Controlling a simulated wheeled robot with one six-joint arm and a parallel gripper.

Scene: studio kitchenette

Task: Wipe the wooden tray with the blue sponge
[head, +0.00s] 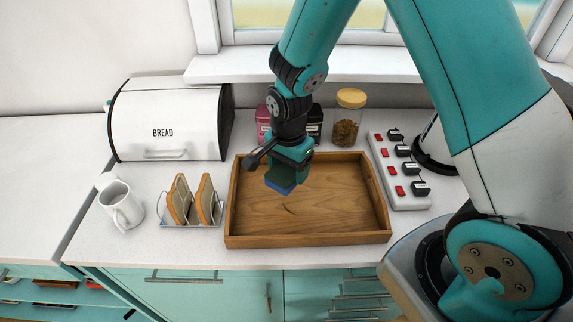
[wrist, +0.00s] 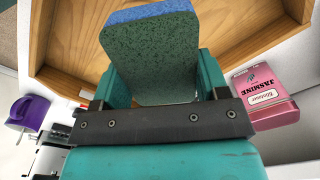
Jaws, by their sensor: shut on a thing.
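The wooden tray (head: 310,239) lies on the white counter in the middle of the head view, and its inside (wrist: 225,25) also shows in the wrist view. My gripper (head: 287,172) is over the tray's left half, shut on the blue sponge (head: 279,187). The sponge has a blue layer and a dark green speckled layer, and it fills the space between the jaws in the wrist view (wrist: 150,50). The sponge's lower end is over the tray floor; I cannot tell whether it touches it. The tray holds nothing else that I can see.
A power strip (head: 399,172) lies close on the right.

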